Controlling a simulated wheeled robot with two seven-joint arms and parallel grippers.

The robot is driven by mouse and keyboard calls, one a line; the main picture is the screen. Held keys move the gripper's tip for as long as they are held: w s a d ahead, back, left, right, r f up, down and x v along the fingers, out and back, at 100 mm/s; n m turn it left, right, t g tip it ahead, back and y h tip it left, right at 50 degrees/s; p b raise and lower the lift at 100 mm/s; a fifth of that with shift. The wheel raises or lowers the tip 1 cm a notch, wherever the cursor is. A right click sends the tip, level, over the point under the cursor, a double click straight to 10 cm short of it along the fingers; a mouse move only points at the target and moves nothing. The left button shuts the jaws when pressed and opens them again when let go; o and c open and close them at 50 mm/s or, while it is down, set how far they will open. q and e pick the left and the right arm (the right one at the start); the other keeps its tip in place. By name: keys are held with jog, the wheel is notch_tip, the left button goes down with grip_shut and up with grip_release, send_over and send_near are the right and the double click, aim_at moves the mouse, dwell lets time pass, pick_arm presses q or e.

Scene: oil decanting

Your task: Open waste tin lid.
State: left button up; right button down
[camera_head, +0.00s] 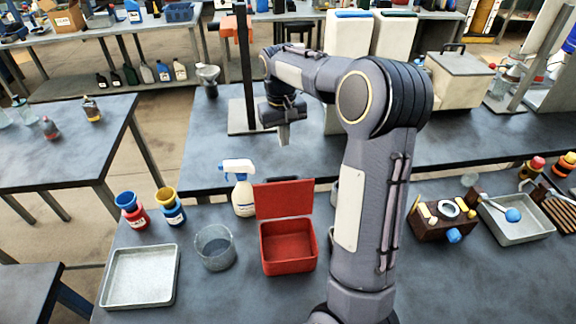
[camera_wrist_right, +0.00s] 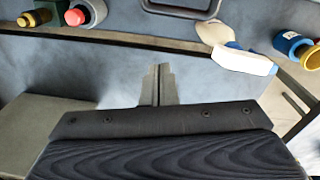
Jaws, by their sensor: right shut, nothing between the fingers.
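A red tin (camera_head: 288,268) stands on the front bench, with its lid (camera_head: 284,199) standing up at the back edge. The tin is open and its red inside shows; it looks empty. My right gripper (camera_head: 284,141) points down over the bench behind, beyond the tin and its lid and apart from both. Its fingers are shut together with nothing between them, as the right wrist view also shows (camera_wrist_right: 158,84). I cannot make out the red tin in the right wrist view. My left gripper is not in view.
A white spray bottle (camera_head: 242,190) stands just left of the lid. A clear beaker (camera_head: 214,249), a metal tray (camera_head: 140,277) and bottles with blue (camera_head: 130,208) and yellow (camera_head: 170,205) tops are further left. A dark post (camera_head: 246,60) on a base stands near my right gripper.

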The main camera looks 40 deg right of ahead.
aim_at(283, 193)
notch_tip(283, 193, down, 10)
jog(key=d+m+b, duration=0.1)
jog(key=m+b, duration=0.1)
jog(key=b, duration=0.2)
jog(key=s+a, duration=0.1)
jog(key=s+a+r, duration=0.1)
jog(key=s, duration=0.1)
jog(key=shift+r+t, duration=0.2)
jog(key=shift+t, duration=0.2)
